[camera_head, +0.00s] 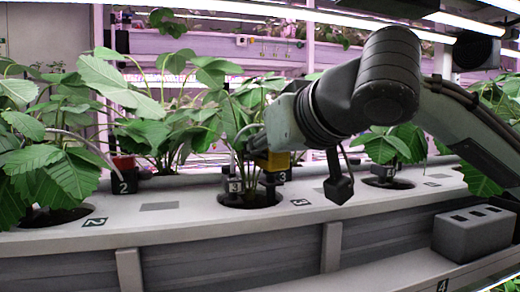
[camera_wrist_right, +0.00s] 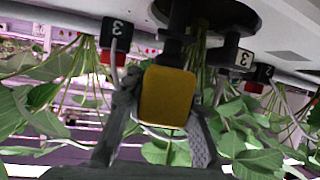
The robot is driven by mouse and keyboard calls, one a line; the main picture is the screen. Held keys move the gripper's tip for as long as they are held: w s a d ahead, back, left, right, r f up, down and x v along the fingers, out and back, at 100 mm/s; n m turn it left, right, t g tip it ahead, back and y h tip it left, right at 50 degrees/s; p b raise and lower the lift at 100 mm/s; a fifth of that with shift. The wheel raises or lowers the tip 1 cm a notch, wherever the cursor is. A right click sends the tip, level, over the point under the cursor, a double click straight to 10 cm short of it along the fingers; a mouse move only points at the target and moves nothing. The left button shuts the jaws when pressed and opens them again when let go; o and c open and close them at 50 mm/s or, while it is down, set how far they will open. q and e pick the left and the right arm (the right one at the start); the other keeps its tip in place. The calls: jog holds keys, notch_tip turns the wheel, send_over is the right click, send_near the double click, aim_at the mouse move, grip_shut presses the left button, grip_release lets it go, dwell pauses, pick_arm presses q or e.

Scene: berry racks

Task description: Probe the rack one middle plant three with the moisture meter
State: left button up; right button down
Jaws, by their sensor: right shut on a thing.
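The moisture meter, with a yellow body (camera_head: 275,161), is upright in my right gripper (camera_head: 262,150). In the right wrist view, which is upside down, both fingers of the gripper (camera_wrist_right: 165,98) close on the yellow body (camera_wrist_right: 167,97). The meter's dark lower part points down at the dark planting hole (camera_head: 250,200) of plant three. Whether its tip is in the soil is hidden. Plant three (camera_head: 168,128) has leafy stems rising behind the gripper. Black tags marked 3 (camera_head: 235,186) stand at the hole. My left gripper is out of view.
The white rack shelf (camera_head: 170,207) runs across the view. Plant two (camera_head: 65,170), with a tag marked 2 (camera_head: 124,187) and a thin tube, is at left. Another plant hole (camera_head: 388,183) is at right. A grey box (camera_head: 472,233) sits on the lower front ledge.

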jog(key=shift+f+b, duration=0.5)
jog(key=shift+f, duration=0.45)
jog(key=c, duration=0.6)
grip_release()
jog(key=shift+c, duration=0.2)
notch_tip(320, 180, up, 6)
jog(key=p, duration=0.5)
jog(key=shift+p, duration=0.4)
jog(key=shift+f, duration=0.1)
